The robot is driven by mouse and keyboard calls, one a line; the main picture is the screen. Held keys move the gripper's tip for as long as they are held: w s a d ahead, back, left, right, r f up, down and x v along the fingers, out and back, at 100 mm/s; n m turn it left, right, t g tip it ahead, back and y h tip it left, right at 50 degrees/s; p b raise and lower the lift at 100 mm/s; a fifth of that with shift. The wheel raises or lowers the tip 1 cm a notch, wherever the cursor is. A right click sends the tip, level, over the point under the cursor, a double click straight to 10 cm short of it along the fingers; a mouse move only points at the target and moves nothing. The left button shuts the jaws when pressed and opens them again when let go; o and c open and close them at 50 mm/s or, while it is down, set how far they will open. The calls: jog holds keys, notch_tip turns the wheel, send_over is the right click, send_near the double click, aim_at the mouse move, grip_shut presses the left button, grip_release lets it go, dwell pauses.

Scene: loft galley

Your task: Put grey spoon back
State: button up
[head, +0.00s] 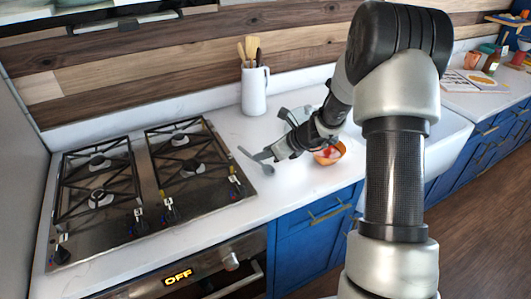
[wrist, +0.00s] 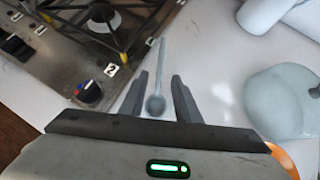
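The grey spoon (wrist: 161,65) lies on the white counter beside the stove in the wrist view. Its bowl is between my gripper's fingers and its handle points away. In the head view the spoon (head: 268,169) is just right of the stove, partly covered by my gripper (head: 263,155). My gripper (wrist: 160,98) is open in the wrist view, with a gap between the spoon and each finger. A white pitcher (head: 255,97) holding several utensils stands near the back wall.
A gas stove (head: 125,218) with black grates and knobs is on the left. An orange bowl (head: 330,158) with something red inside sits below my arm. A pale rounded object (wrist: 275,100) is right of my fingers. A white sink (head: 448,140) lies further right.

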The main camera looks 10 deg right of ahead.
jog(key=shift+r, duration=0.25)
jog(key=p+v, duration=0.1)
jog(key=v, duration=1.1)
jog(key=shift+f, duration=0.1)
jog(key=s+a+r+n+g, duration=0.2)
jog(key=s+a+r+n, duration=0.6)
jog(key=s+r+n, duration=0.4)
jog(key=s+d+r+n+h+p, duration=0.1)
jog(key=s+d+r+n+h, duration=0.1)
jog(key=s+n, duration=0.6)
jog(key=s+d+r+n+h+p, duration=0.1)
jog(key=s+d+r+n+h, duration=0.1)
jog(key=s+n+h, duration=0.2)
jog(key=s+n, duration=0.3)
jog(key=s, duration=0.1)
jog(key=shift+s+r+n, duration=0.2)
jog(key=shift+s+n, duration=0.1)
jog(key=shift+n, duration=0.1)
